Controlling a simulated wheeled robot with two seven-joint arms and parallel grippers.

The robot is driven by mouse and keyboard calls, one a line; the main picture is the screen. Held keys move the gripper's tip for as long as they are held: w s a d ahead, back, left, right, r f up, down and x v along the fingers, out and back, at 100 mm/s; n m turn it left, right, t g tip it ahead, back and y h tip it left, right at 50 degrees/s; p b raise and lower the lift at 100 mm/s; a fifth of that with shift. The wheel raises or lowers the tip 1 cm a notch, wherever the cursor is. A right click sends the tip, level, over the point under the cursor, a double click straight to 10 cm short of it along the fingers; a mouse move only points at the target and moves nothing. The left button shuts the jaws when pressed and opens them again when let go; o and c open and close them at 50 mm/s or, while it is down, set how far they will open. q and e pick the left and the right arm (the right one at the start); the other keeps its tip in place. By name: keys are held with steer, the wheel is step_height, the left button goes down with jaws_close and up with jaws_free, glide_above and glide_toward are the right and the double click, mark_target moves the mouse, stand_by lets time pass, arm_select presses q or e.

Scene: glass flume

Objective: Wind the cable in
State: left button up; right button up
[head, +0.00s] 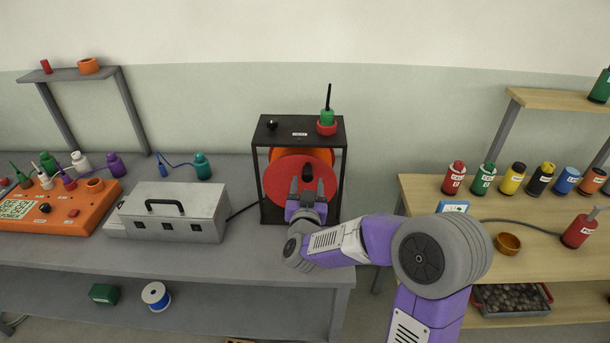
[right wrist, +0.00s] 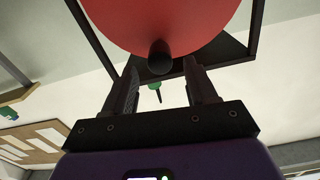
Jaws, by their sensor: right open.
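The cable reel is a red disc (head: 283,180) with an orange part behind it, inside a black frame (head: 259,192) on the grey bench. A black knob-like handle (head: 307,169) sticks out of the disc's face. My right gripper (head: 307,185) is open and empty in front of the disc. In the right wrist view the handle (right wrist: 159,56) shows between and just beyond the fingertips (right wrist: 162,75); whether they touch it I cannot tell. A dark cable (head: 241,211) runs from the grey box to the frame. My left gripper is out of view.
The grey box (head: 175,205) with a black handle stands left of the reel. A green and red plug (head: 327,122) and a black knob (head: 271,125) sit on the frame's top. A wooden bench (head: 420,195) with bottles stands at right, beyond a gap.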

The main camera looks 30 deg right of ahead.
mark_target(307, 180)
steer(key=shift+x, duration=2.7)
steer(key=shift+f, duration=0.1)
jaws_close()
